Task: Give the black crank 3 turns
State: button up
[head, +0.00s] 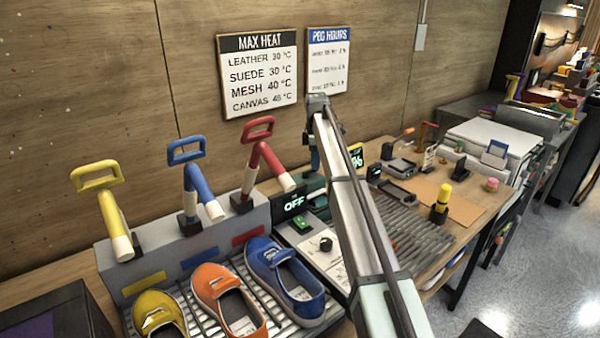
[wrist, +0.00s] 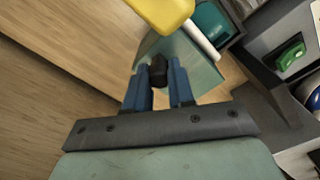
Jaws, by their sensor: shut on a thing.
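My gripper (wrist: 158,78) has blue fingers, which in the wrist view are shut on a small black piece, the crank's handle (wrist: 158,68). The crank's arm and hub cannot be made out. Below the handle is a pale green translucent surface (wrist: 195,70). In the head view my gripper (head: 314,158) points down behind my own arm, beside the red-handled lever. My arm hides the crank there.
Left of my arm stand an OFF display (head: 294,203), a green switch (head: 302,223) and a black knob (head: 326,243). Yellow, blue and red (head: 262,150) levers rise behind three shoes (head: 285,280). A percent display (head: 357,156) is right of the gripper. A yellow piece (wrist: 160,12) lies near the handle.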

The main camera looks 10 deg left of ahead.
jog(key=shift+s, duration=0.15)
jog(key=shift+s+d, duration=0.4)
jog(key=shift+d, duration=0.05)
dwell(0.3)
jog(key=shift+d, duration=0.1)
jog(key=shift+s+d, duration=0.25)
jog(key=shift+s, duration=0.45)
jog(key=shift+s, duration=0.1)
jog(key=shift+s+a, duration=0.25)
jog(key=shift+s, duration=0.45)
jog(key=shift+s, duration=0.15)
